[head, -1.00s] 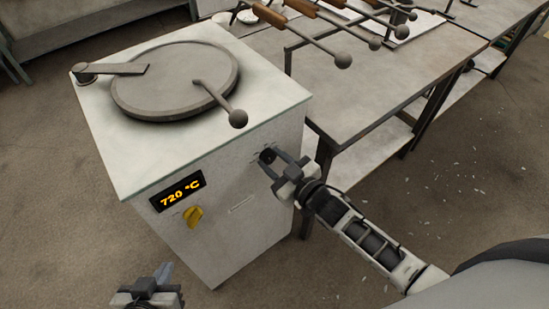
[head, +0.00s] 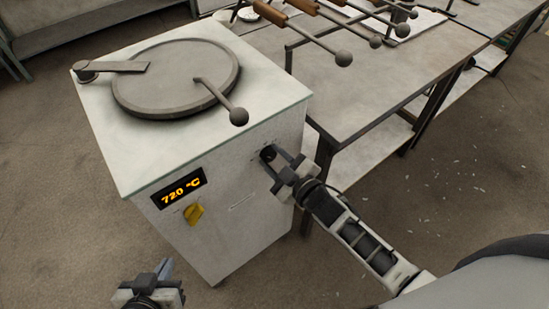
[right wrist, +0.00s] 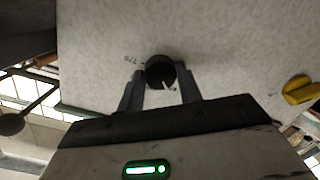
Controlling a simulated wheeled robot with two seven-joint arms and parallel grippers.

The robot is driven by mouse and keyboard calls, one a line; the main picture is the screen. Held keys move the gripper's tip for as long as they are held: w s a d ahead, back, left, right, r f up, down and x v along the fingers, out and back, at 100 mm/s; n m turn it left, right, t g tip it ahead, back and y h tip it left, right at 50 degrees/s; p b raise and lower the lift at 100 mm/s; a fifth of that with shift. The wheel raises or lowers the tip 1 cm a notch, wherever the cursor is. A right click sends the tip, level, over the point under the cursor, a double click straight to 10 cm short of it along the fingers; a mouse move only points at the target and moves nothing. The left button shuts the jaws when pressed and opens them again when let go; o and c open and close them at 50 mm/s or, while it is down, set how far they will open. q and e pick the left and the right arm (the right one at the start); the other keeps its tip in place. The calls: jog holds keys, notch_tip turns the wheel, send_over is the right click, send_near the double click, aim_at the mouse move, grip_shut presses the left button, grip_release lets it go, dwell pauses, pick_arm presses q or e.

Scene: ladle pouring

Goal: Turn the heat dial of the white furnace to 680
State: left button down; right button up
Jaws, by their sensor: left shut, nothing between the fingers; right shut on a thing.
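The white furnace (head: 225,235) stands at the left with its front facing me. Its display (head: 180,188) reads 720 °C in orange. The black heat dial (head: 268,153) is on the right part of the front, and it also shows in the right wrist view (right wrist: 159,70) with a pale pointer mark. My right gripper (head: 275,163) is shut on the dial, one finger on each side of it. A yellow knob (head: 194,214) sits below the display, untouched. My left gripper (head: 163,270) is shut and empty, low in front of the furnace and apart from it.
A round lid (head: 175,80) with a ball-ended handle (head: 238,116) covers the furnace top. A metal table (head: 350,100) on the right carries several wooden-handled tools (head: 345,58). Floor is clear in front of the table.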

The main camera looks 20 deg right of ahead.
jog(key=o, duration=1)
jog(key=shift+s, duration=0.1)
jog(key=v, duration=1.5)
jog(key=shift+s, duration=0.35)
jog(key=shift+d+r, duration=0.15)
